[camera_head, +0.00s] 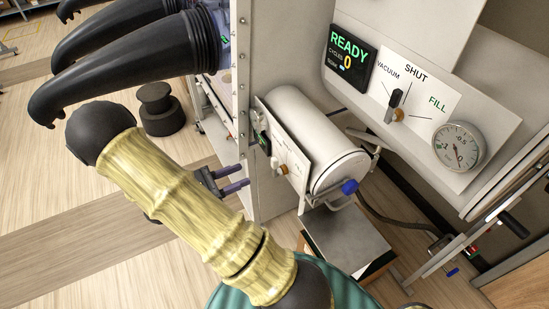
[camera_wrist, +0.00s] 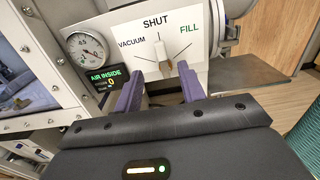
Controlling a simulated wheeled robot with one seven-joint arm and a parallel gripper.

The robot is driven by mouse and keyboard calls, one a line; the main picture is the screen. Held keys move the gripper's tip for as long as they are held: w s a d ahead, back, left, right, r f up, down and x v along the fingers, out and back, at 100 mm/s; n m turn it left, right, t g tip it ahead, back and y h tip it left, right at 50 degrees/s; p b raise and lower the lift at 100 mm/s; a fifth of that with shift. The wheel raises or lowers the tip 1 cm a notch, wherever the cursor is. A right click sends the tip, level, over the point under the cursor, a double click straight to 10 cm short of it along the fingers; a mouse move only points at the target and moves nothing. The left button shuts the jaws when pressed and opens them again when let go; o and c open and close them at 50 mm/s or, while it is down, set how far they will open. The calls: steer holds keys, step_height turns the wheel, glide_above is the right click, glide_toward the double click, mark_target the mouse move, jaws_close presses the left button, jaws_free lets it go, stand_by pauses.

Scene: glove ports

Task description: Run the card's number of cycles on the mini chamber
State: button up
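The mini chamber (camera_head: 318,140) is a white cylinder with a blue knob (camera_head: 349,187). Its panel fills the top of the wrist view (camera_wrist: 170,32), marked VACUUM, SHUT and FILL. The panel's pale valve handle (camera_wrist: 166,68) appears upright, toward SHUT. Beside it are a round gauge (camera_wrist: 85,48) and a small display (camera_wrist: 107,79) reading AIR INSIDE and 0. My gripper (camera_head: 244,175) is open and empty, its purple fingertips (camera_wrist: 161,72) apart on either side of the handle in the wrist view, short of the panel. I cannot make out a card.
A larger panel shows a READY display (camera_head: 348,58) with CYCLES 0, a second valve handle (camera_head: 395,104) near SHUT and a gauge (camera_head: 458,146). Black gloves (camera_head: 130,60) stick out at the upper left. A grey-topped stand (camera_head: 345,240) is below the chamber.

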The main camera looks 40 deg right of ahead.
mark_target(272, 162)
steer(key=p+x, duration=0.3)
steer(key=x, duration=0.8)
steer(key=shift+s+d, duration=0.3)
steer(key=shift+d, duration=0.1)
steer(key=shift+w, duration=0.1)
jaws_close()
